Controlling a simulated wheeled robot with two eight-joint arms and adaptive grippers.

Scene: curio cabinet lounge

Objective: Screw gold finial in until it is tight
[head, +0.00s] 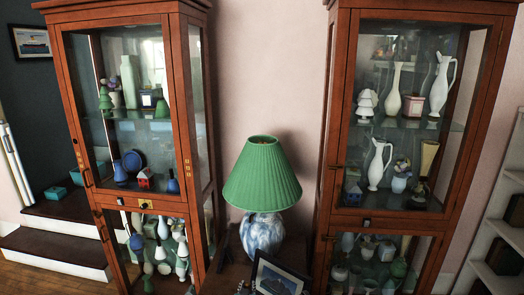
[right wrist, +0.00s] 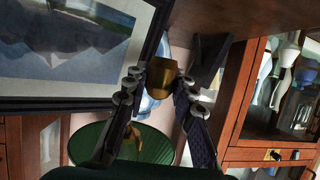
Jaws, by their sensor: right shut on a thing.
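In the right wrist view, my right gripper (right wrist: 160,84) is shut on a gold-brown, cup-shaped piece, which I take as the gold finial (right wrist: 162,70). Its two fingers press on opposite sides of it. What lies behind the piece is partly hidden, so I cannot tell whether it touches anything else. In the head view, a lamp with a pleated green shade (head: 262,176) and a blue-white marbled base (head: 262,233) stands between two cabinets. The finial cannot be made out there. My left gripper is not in view.
A dark-framed picture (head: 278,279) stands in front of the lamp and fills the upper left of the right wrist view (right wrist: 60,50). Glass-fronted wooden cabinets stand at left (head: 181,110) and right (head: 338,110), filled with vases and ornaments.

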